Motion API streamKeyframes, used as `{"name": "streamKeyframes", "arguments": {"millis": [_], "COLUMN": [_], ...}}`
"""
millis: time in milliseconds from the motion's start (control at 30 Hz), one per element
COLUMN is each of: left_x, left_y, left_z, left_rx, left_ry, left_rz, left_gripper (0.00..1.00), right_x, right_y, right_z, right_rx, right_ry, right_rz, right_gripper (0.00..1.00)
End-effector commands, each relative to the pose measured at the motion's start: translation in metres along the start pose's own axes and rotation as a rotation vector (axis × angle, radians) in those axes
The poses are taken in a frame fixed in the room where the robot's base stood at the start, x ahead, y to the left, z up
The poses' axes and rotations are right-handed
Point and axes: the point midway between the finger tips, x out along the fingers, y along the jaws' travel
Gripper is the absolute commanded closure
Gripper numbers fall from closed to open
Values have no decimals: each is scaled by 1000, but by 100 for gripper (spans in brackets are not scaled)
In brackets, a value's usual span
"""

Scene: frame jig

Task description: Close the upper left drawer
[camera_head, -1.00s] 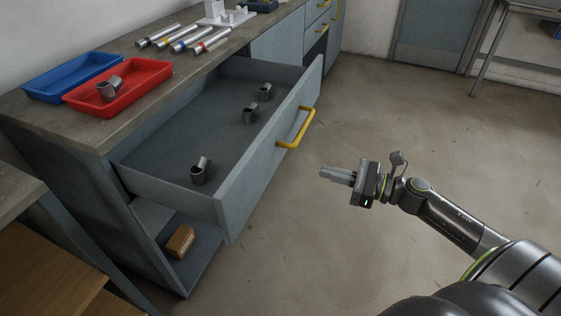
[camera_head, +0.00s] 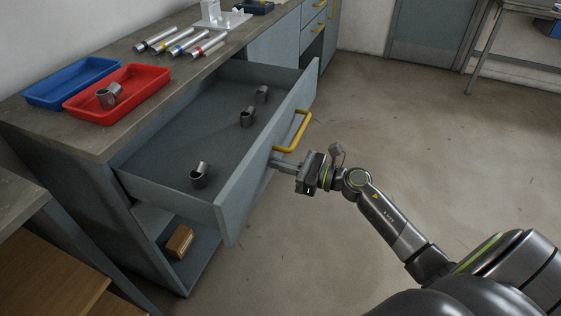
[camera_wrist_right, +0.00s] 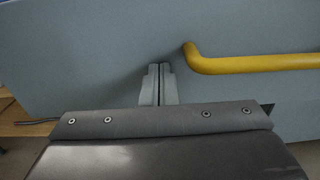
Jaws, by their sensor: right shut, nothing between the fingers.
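The upper left drawer (camera_head: 232,195) is pulled far out of the grey workbench, with several dark metal pipe fittings (camera_head: 247,117) inside. Its yellow handle (camera_head: 294,134) is on the front panel and also shows at the right in the right wrist view (camera_wrist_right: 250,63). My right gripper (camera_head: 274,162) is shut and empty, its fingertips at the drawer front just below the handle. In the right wrist view the closed fingers (camera_wrist_right: 159,85) point at the grey panel, left of the handle's end; whether they touch it I cannot tell. My left gripper is not in view.
On the worktop (camera_head: 150,100) are a blue tray (camera_head: 45,94), a red tray (camera_head: 95,115) with a fitting, and several metal tubes (camera_head: 185,42). A brown block (camera_head: 179,242) lies on the lower shelf. The floor at the right is clear.

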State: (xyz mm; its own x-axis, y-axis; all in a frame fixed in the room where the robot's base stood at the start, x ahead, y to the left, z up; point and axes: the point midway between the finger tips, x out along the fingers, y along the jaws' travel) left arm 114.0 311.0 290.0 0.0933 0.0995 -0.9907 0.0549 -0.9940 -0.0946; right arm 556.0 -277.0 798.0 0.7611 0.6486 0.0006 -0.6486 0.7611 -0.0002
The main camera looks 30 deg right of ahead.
Motion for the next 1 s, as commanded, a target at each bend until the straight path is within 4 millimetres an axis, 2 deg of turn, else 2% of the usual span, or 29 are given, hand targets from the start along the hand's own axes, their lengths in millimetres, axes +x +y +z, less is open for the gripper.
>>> {"name": "streamKeyframes", "arguments": {"millis": [433,567,767,1000], "left_x": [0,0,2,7], "left_y": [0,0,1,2], "left_z": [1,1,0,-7], "left_rx": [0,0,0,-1], "left_ry": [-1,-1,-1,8], "left_rz": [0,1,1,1], "left_gripper": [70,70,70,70], "right_x": [3,11,42,103], "right_y": [0,0,1,1], "right_z": [0,0,1,0], "right_rx": [1,1,1,2], "right_ry": [-1,-2,-5,-5], "right_rz": [1,1,3,3], "right_gripper": [100,100,100,100]}}
